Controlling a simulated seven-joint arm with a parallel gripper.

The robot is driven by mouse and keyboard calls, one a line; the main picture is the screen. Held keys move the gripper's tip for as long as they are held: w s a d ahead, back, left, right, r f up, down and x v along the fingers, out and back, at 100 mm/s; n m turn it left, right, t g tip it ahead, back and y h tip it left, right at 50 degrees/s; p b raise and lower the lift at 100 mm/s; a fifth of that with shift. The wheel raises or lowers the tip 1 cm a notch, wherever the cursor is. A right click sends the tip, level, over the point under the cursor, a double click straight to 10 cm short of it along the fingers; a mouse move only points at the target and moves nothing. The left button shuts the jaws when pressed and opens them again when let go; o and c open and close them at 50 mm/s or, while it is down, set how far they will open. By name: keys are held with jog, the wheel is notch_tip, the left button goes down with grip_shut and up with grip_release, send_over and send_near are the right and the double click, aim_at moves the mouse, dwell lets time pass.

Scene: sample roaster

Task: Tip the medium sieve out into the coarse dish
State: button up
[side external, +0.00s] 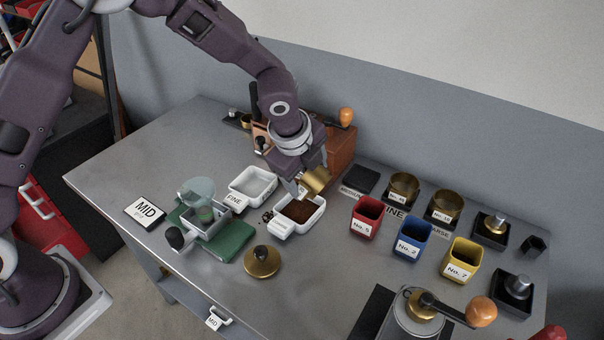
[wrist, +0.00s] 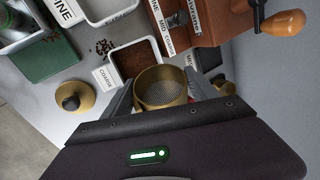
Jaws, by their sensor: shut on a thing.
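My gripper (side external: 306,184) is shut on a brass sieve (side external: 317,179) and holds it tilted above the coarse dish's back right edge. In the wrist view the sieve (wrist: 163,92) sits between the fingers, and the mesh inside looks bare. An empty dark pad (side external: 363,180) stands by the MEDIUM label. The coarse dish (side external: 281,229) is white and holds dark brown grounds; its COARSE label shows in the wrist view (wrist: 104,78). A small patch of grounds (wrist: 104,47) lies on the table beside the dish.
The white FINE dish (side external: 253,183) stands left of the coarse dish. A brass lid (side external: 262,261) is in front. A wooden grinder (side external: 341,145) stands behind. Two brass sieves (side external: 404,187) and red, blue and yellow cups (side external: 413,238) are to the right. A green mat (side external: 232,241) is at left.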

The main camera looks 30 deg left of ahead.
jog(key=y, duration=0.2)
jog(key=d+y, duration=0.1)
jog(key=y, duration=0.1)
jog(key=m+y, duration=0.1)
jog(key=shift+d+y, duration=0.4)
jog(key=y, duration=0.2)
jog(key=m+y, duration=0.1)
jog(key=shift+f+t+y, duration=0.35)
jog(key=shift+t+y, duration=0.05)
jog(key=y, duration=0.3)
jog(key=shift+f+m, duration=0.15)
jog(key=shift+m, duration=0.25)
